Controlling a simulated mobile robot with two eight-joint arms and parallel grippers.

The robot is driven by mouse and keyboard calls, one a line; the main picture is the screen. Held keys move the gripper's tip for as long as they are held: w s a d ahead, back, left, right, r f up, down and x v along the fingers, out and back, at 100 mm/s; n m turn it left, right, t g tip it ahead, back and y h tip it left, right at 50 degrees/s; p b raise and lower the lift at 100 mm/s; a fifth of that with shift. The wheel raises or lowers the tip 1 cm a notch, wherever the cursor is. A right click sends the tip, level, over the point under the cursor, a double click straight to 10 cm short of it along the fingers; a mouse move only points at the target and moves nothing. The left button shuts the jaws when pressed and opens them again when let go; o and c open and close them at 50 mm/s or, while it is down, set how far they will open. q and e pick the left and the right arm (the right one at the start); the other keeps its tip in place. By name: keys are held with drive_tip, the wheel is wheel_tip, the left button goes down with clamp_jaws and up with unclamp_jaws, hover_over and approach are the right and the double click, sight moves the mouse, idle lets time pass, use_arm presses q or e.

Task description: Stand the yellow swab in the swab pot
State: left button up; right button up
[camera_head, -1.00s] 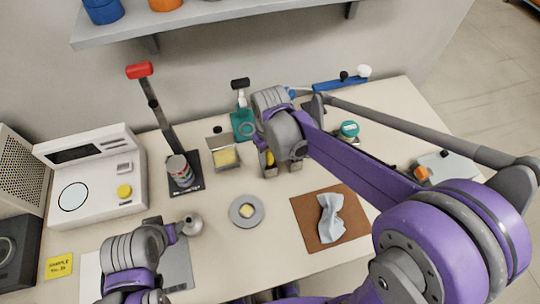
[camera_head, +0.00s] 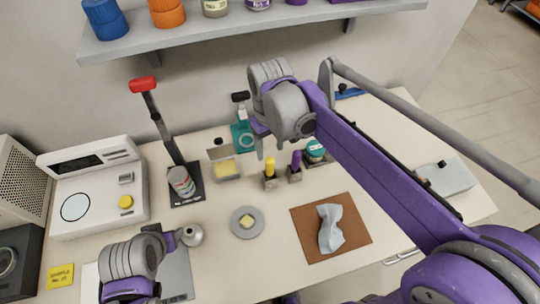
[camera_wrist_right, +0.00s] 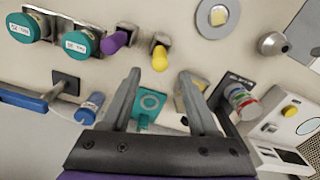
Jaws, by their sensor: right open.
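The yellow swab (camera_head: 269,167) stands upright in a small grey square pot (camera_head: 270,183) near the table's middle. In the right wrist view the yellow swab (camera_wrist_right: 159,58) rises from its pot (camera_wrist_right: 160,40). My right gripper (camera_head: 272,152) is open and empty, above and behind the yellow swab. In the wrist view its fingers (camera_wrist_right: 160,78) are apart with nothing between them, and the swab shows beyond them. My left gripper (camera_head: 171,238) is low at the left front, close to a round metal piece (camera_head: 191,235); its jaws are not clear.
A purple swab (camera_head: 296,158) stands in a similar pot right of the yellow one. A clear box with yellow contents (camera_head: 227,169) is to the left. A small dish (camera_head: 247,222) and a brown mat (camera_head: 305,238) with a cloth lie in front. Teal-lidded jars (camera_wrist_right: 80,43) stand nearby.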

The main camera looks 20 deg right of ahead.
drive_tip(key=shift+s+r, duration=0.1)
drive_tip(key=shift+r, duration=0.6)
drive_tip(key=s+d+f+m+t, duration=0.1)
drive_tip(key=s+d+f+t, duration=0.1)
drive_tip(key=s, duration=0.4)
drive_tip(key=s+d+f+m+t, duration=0.2)
drive_tip(key=s+d+f+t, duration=0.1)
drive_tip(key=s+f, duration=0.3)
drive_tip(key=shift+s+d+f, duration=0.15)
drive_tip(key=shift+s+d, duration=0.6)
drive_tip(key=shift+d, duration=0.05)
